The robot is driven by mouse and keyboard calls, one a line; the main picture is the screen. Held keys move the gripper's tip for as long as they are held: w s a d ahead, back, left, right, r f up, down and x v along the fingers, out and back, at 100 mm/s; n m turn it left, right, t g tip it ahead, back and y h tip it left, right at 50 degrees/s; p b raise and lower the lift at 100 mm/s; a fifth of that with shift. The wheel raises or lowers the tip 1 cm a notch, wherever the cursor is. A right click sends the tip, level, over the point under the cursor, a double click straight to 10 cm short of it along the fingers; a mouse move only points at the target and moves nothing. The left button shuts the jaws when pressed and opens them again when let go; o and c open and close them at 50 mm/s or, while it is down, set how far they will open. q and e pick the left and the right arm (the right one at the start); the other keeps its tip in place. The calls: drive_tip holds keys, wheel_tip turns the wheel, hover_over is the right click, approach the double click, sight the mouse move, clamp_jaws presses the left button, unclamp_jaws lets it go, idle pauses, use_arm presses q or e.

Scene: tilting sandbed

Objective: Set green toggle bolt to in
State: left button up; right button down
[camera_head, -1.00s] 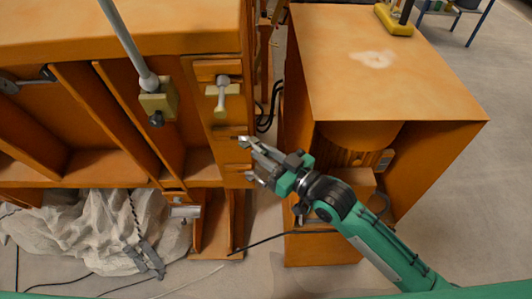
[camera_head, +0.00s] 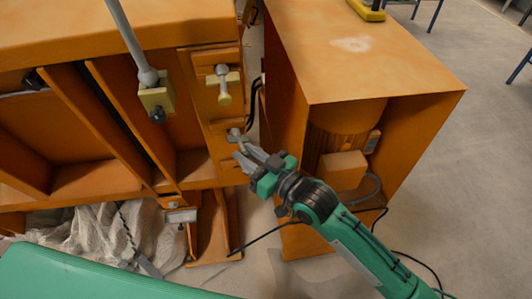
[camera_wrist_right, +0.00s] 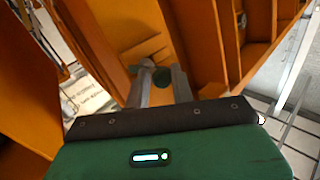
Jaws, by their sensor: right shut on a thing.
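The green toggle bolt (camera_wrist_right: 162,77) shows in the right wrist view as a small green part with a grey end, between my fingers. In the head view a small grey-green part of the bolt (camera_head: 234,134) shows on the orange upright, just beyond the fingertips. My right gripper (camera_head: 242,152) reaches the upright from the lower right and is shut on the bolt; its fingers (camera_wrist_right: 162,88) partly hide it in the wrist view. I cannot tell the bolt's exact setting. My left gripper is out of view.
A pale yellow block with a grey T-handle (camera_head: 223,84) sits above on the upright. A grey rod ends at another yellow block (camera_head: 157,97) to its left. An orange cabinet (camera_head: 360,75) stands close right. Wrinkled pale cloth (camera_head: 95,235) lies below left.

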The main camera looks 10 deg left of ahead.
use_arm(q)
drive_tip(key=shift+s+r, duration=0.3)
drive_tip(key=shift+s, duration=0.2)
use_arm(e)
drive_tip(key=shift+s+a, duration=0.9)
drive_tip(key=shift+a, duration=0.25)
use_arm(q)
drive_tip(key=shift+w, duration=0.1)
use_arm(e)
drive_tip(key=shift+a+r, duration=0.1)
drive_tip(key=c, duration=1.3)
unclamp_jaws()
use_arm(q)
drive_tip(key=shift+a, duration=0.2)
use_arm(e)
drive_tip(key=shift+s+a, duration=0.15)
